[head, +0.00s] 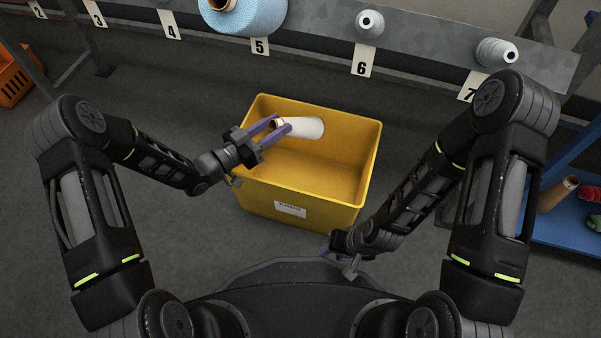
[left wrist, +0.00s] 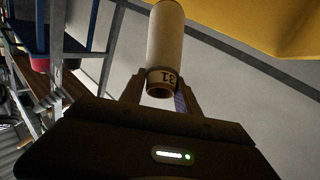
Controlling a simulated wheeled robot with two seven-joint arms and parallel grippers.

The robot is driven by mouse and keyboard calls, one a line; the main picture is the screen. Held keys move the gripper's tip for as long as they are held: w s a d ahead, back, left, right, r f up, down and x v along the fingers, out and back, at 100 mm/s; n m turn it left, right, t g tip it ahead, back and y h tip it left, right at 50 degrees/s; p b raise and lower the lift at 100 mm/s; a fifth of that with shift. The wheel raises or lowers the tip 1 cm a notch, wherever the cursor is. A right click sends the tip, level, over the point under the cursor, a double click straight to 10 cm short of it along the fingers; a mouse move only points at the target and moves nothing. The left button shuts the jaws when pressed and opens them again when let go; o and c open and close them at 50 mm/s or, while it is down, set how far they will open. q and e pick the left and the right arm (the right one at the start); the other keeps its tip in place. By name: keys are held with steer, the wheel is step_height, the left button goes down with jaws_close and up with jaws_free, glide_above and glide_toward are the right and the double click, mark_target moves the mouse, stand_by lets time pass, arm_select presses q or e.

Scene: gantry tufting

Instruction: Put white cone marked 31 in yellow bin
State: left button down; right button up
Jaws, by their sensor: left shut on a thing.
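The white cone marked 31 (head: 306,128) lies roughly level over the yellow bin (head: 270,204), inside the outline of its opening in the head view. My left gripper (head: 279,127) is shut on the cone's brown end. In the left wrist view the cone (left wrist: 166,40) extends away from the fingers, and its 31 label shows at the near end. A part of the yellow bin (left wrist: 270,20) shows at the top right there. My right gripper (head: 343,257) is low by the bin's near right corner; its fingers are mostly hidden by the arm.
A grey rail with number cards (head: 364,60) runs behind the bin, holding a blue cone (head: 255,18) and grey-white cones (head: 370,23). A blue shelf (head: 565,232) with yarn items stands at right, and an orange crate (head: 14,75) at far left.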

arm_select(q)
steer(key=shift+f, duration=0.3)
steer(key=c, duration=0.8)
jaws_free()
steer(key=shift+a, duration=0.1)
steer(key=p+v, duration=0.2)
steer(key=v, duration=0.5)
steer(key=shift+s+a, duration=0.25)
steer(key=shift+s, duration=0.05)
